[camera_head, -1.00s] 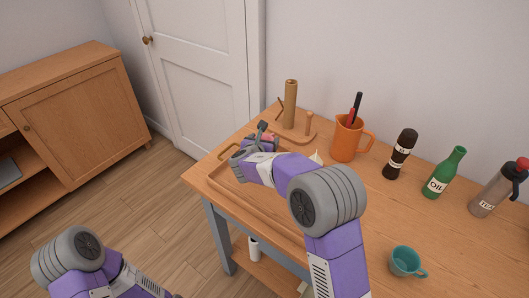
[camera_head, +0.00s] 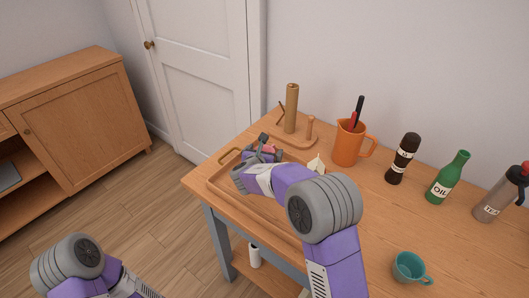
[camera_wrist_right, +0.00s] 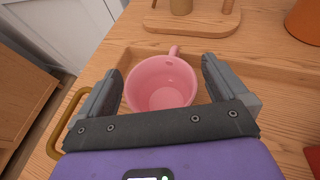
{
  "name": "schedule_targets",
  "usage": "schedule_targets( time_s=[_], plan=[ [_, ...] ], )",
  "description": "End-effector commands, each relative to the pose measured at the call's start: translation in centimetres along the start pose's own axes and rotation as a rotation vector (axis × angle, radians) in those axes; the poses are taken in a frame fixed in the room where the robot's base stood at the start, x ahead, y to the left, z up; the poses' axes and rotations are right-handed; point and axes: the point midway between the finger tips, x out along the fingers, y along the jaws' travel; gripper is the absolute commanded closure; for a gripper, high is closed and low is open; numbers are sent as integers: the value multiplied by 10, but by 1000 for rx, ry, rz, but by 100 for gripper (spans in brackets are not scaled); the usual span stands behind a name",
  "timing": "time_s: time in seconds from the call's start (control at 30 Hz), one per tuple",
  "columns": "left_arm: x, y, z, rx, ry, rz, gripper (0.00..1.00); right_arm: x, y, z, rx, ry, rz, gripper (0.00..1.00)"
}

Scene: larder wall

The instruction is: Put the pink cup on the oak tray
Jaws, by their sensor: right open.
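The pink cup (camera_wrist_right: 162,84) stands upright inside the oak tray (camera_wrist_right: 262,70), near its far rim, with its handle pointing to the back. In the head view only a bit of the cup (camera_head: 269,149) shows past my right gripper (camera_head: 263,150). In the wrist view my right gripper (camera_wrist_right: 160,85) is open, with one finger on each side of the cup and small gaps visible. The tray's near-left rim (camera_head: 222,192) shows in the head view; my right arm hides much of the tray. My left gripper is out of view; only my left arm shows at lower left.
A wooden stand with a post (camera_head: 291,108) is behind the tray. A teal cup (camera_head: 409,268) is near the front.

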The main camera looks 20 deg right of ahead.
Motion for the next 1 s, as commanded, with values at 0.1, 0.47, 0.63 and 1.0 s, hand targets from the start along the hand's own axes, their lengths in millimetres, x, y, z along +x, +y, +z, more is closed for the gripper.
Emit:
schedule_targets(
  time_s=[0.1,0.47,0.63,1.0],
  plan=[
    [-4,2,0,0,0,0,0,-5,1,4,0,0,2,0],
    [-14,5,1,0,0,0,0,-79,1,4,0,0,3,0],
    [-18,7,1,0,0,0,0,-107,1,4,1,0,3,0],
    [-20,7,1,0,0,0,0,-122,0,2,0,0,-1,0]
  ],
)
